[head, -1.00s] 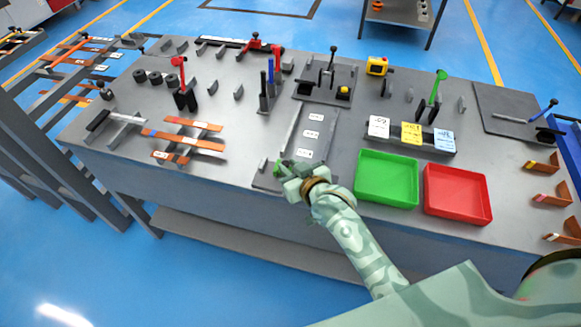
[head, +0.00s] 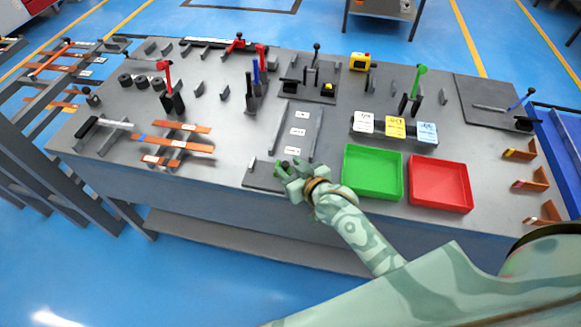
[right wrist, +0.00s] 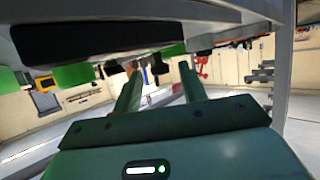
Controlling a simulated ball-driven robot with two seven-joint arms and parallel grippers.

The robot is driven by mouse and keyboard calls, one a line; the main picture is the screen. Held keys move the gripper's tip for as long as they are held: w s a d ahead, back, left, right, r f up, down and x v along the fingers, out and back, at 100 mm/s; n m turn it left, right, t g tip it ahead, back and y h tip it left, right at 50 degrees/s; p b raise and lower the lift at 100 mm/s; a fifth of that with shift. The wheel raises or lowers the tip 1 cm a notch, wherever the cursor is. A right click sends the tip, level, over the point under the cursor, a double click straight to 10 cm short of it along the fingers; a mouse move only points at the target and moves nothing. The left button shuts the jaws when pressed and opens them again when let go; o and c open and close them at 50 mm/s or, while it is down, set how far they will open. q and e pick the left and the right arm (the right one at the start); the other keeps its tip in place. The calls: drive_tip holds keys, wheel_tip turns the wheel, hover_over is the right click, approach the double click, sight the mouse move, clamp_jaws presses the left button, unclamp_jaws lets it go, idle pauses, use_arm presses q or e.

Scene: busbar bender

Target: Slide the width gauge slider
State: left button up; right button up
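The width gauge is a grey plate (head: 262,176) with two upright rails and several white labels, at the middle of the bench's front. A small dark knob (head: 284,163), which looks like part of the slider, shows at the plate's near end. My right gripper (head: 285,167) is at this knob, low over the plate. It hides most of what is under it. In the right wrist view its two fingers (right wrist: 160,80) stand apart, with a dark piece (right wrist: 159,64) beyond or between the tips. I cannot tell whether they touch it. My left gripper is not in view.
A green tray (head: 373,192) and a red tray (head: 440,204) stand just right of my right gripper. Copper bars (head: 172,142) on a stand lie to the left. A card holder (head: 395,127) and lever tools stand behind. Bare bench top lies left of the gauge.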

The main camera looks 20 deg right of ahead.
drive_tip(key=p+v, duration=0.3)
drive_tip(key=v, duration=1.3)
drive_tip(key=shift+r, duration=0.2)
drive_tip(key=shift+s, duration=0.1)
